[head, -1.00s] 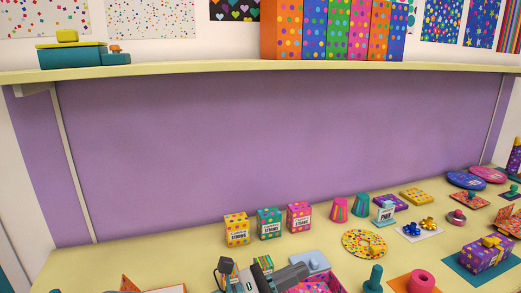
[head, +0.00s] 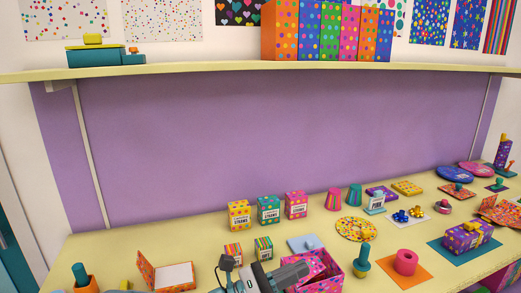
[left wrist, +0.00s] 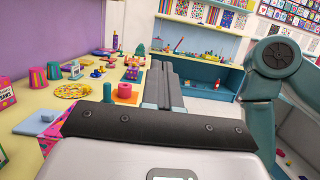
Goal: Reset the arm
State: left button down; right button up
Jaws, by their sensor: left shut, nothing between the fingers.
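My left gripper (head: 292,272) is low in the middle of the head view, above the front part of the yellow table (head: 200,228). Its dark fingers are together with nothing between them. In the left wrist view the closed fingers (left wrist: 163,85) point away from the camera, with the table to their left. In the head view the gripper overlaps an open pink spotted box (head: 333,283) just behind or beside it; I cannot tell whether they touch. My right gripper is in neither view.
Straws boxes (head: 268,209), a yellow spotted disc (head: 355,228), a red ring (head: 406,262) on an orange mat and a purple gift box (head: 466,237) stand on the table. A shelf (head: 200,70) with colourful boxes runs above. The table's back middle-left is clear.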

pick_arm(q)
jog(key=s+a+f+m+g+y+b, duration=0.1)
jog(key=s+f+m+g+y, duration=0.15)
jog(key=f, duration=0.65)
jog(key=s+a+f+m+g+y+b, duration=0.1)
jog(key=s+f+g+y, duration=0.2)
jog(key=f, duration=0.5)
jog(key=s+a+f+m+g+y+b, duration=0.15)
jog(key=s+f, duration=0.25)
jog(key=f, duration=0.5)
jog(key=s+a+f+m+y+b, duration=0.2)
jog(key=s+a+f+m, duration=0.3)
jog(key=f, duration=0.3)
jog(key=s+a+f+m+y+b, duration=0.2)
jog(key=s+a+f+m+y, duration=0.2)
jog(key=f, duration=0.4)
jog(key=s+a+f+m+y+b, duration=0.2)
jog(key=s+a+f+m, duration=0.3)
jog(key=f, duration=0.4)
jog(key=shift+s+a+m+t+y, duration=0.3)
jog(key=shift+s+a+t+y, duration=0.15)
jog(key=shift+a+y, duration=0.25)
jog(key=shift+w+d, duration=0.1)
jog(key=shift+d, duration=0.05)
